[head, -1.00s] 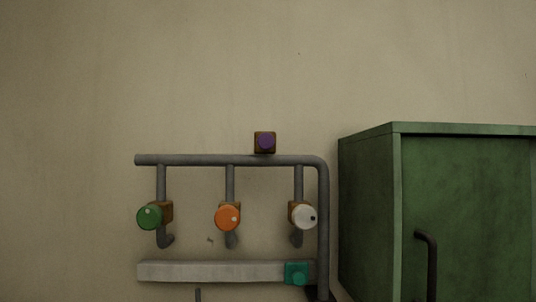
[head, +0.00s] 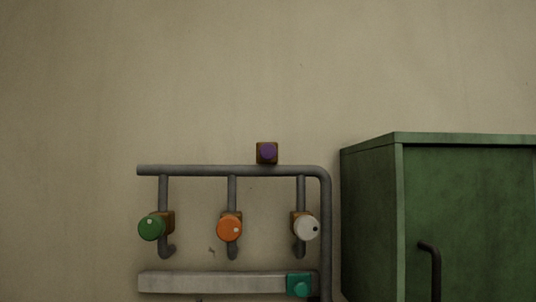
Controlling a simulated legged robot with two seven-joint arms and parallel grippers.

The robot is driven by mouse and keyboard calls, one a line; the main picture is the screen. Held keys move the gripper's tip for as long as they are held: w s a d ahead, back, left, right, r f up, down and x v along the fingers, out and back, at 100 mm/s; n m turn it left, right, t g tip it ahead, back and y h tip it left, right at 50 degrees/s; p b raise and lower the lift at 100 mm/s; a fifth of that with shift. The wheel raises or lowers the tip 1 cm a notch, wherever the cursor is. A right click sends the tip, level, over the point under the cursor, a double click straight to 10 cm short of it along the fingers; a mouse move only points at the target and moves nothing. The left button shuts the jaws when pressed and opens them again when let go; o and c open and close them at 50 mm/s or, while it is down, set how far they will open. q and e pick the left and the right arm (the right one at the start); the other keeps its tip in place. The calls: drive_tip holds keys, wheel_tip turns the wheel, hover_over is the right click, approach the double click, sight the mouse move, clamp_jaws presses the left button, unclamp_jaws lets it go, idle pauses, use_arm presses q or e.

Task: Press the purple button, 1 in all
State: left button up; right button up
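The purple button (head: 267,152) sits on the front of a small brown block on top of the grey horizontal pipe (head: 215,170), right of its middle. Nothing covers it. I cannot tell from this view whether it is pressed in. Neither of my grippers shows in the head view.
Below the pipe are a green knob (head: 152,228), an orange knob (head: 229,229) and a white knob (head: 306,228). A teal button (head: 300,286) is on a pale bar (head: 210,282) lower down. A green cabinet (head: 369,220) with a dark handle (head: 433,268) stands at right.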

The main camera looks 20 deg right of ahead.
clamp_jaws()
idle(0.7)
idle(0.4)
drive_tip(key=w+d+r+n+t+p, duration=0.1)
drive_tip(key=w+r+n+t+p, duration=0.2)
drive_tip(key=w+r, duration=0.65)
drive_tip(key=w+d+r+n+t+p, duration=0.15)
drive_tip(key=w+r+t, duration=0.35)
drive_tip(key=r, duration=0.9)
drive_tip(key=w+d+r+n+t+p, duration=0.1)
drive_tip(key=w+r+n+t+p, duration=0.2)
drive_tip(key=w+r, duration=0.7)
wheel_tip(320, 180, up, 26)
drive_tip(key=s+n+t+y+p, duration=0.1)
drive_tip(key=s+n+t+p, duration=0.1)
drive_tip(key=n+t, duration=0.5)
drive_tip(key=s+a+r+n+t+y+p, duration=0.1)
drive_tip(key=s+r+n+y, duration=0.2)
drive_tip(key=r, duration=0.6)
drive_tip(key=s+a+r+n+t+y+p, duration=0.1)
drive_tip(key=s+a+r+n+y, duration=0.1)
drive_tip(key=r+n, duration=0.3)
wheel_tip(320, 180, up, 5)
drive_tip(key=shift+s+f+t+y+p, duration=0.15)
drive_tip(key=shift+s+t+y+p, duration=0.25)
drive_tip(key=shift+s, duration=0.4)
